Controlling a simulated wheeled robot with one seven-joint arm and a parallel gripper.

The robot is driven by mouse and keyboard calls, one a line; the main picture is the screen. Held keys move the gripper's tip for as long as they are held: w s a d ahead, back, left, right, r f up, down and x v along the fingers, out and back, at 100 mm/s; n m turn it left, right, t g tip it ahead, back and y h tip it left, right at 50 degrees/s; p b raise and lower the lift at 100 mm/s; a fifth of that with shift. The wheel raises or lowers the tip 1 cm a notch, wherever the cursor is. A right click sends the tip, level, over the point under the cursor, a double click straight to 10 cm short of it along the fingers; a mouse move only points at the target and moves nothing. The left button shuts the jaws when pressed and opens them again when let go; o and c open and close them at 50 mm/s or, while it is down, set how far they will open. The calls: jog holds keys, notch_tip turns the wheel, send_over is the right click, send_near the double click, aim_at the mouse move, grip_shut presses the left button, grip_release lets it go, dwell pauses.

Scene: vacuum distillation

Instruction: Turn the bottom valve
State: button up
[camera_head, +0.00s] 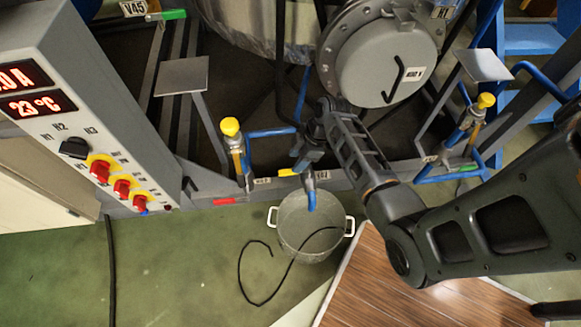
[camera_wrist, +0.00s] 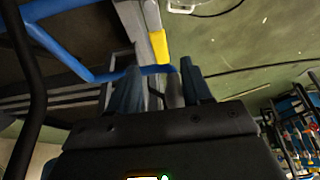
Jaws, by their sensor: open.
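My gripper (camera_head: 308,153) reaches down beneath the grey vessel (camera_head: 380,62) in the head view, just above the blue outlet pipe (camera_head: 311,192). In the wrist view my gripper (camera_wrist: 159,68) has its two fingers apart. A blue pipe crosses near the fingertips, and a dark, slim part and a grey piece show between the fingers. I cannot tell whether these are the bottom valve's handle or whether the fingers touch them. The bottom valve is mostly hidden by my wrist and gripper in the head view.
A metal bucket (camera_head: 290,240) stands below the outlet pipe, with a black cable across it. Yellow-topped valves (camera_head: 230,127) (camera_head: 486,101) stand at either side. A control panel (camera_head: 95,130) is at left. A grey frame beam runs close by; its yellow label (camera_wrist: 159,46) shows near my fingers.

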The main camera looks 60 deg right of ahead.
aim_at(288, 171)
jog(key=shift+b+x, duration=0.55)
jog(key=shift+x, duration=2.05)
jog(key=shift+c, duration=0.5)
grip_shut()
